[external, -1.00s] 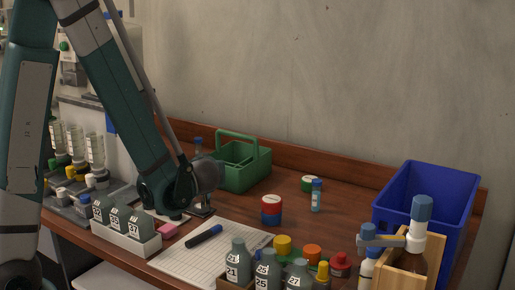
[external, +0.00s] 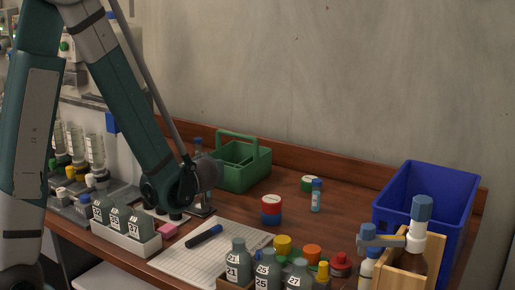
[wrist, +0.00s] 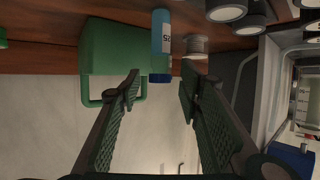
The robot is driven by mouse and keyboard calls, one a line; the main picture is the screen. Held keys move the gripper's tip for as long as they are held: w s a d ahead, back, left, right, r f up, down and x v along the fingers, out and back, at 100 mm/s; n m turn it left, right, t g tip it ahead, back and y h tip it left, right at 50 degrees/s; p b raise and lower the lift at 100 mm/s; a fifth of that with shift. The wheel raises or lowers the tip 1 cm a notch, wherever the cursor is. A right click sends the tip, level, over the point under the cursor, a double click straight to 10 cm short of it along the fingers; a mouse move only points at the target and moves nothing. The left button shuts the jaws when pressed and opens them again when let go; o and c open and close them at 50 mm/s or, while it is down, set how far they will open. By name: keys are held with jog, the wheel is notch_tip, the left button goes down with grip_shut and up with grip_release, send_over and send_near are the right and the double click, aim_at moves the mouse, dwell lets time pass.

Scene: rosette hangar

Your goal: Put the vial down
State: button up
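A small vial (wrist: 161,32) with a pale blue label and a dark blue end shows in the wrist view, ahead of and between my fingertips, touching neither. My gripper (wrist: 160,75) is open, with a clear gap on both sides of the vial. Another blue-topped vial (external: 316,196) stands upright on the wooden table (external: 345,222), right of the red, white and blue round container (external: 271,209).
A green caddy (external: 258,172) stands behind my wrist and shows beside the vial in the wrist view (wrist: 105,50). Grey numbered bottles (external: 118,218) sit front left, others (external: 238,258) at the front. A notepad (external: 190,262) with a marker lies between. A blue bin (external: 455,205) is at right.

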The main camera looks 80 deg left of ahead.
jog(key=shift+x, duration=0.95)
jog(key=c, duration=1.1)
jog(key=shift+r, duration=0.15)
jog(key=shift+r+p, duration=1.35)
jog(key=shift+r, duration=3.55)
